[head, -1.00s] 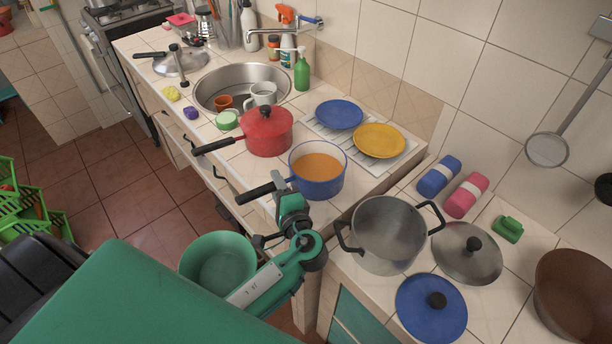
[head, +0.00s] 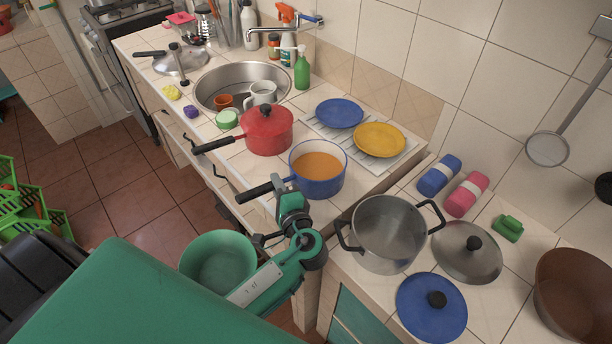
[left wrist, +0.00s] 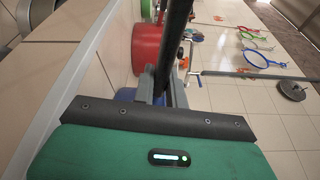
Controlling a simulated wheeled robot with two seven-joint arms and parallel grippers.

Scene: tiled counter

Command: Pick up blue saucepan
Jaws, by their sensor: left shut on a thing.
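The blue saucepan (head: 318,184) stands upright on the tiled counter, with orange contents inside. Its black handle (head: 262,190) points left, toward the counter's front edge. My left gripper (head: 284,190) is at the handle, close to the pan's body, and is shut on it. In the left wrist view the dark handle (left wrist: 174,50) runs between the gripper fingers (left wrist: 165,88). My right gripper is not in view.
A red lidded pan (head: 268,132) stands just behind the saucepan. A steel pot (head: 388,235) is to its right, with a blue lid (head: 420,310) in front. Blue and yellow plates (head: 380,140) lie behind on a rack. A green bucket (head: 220,262) is below the counter edge.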

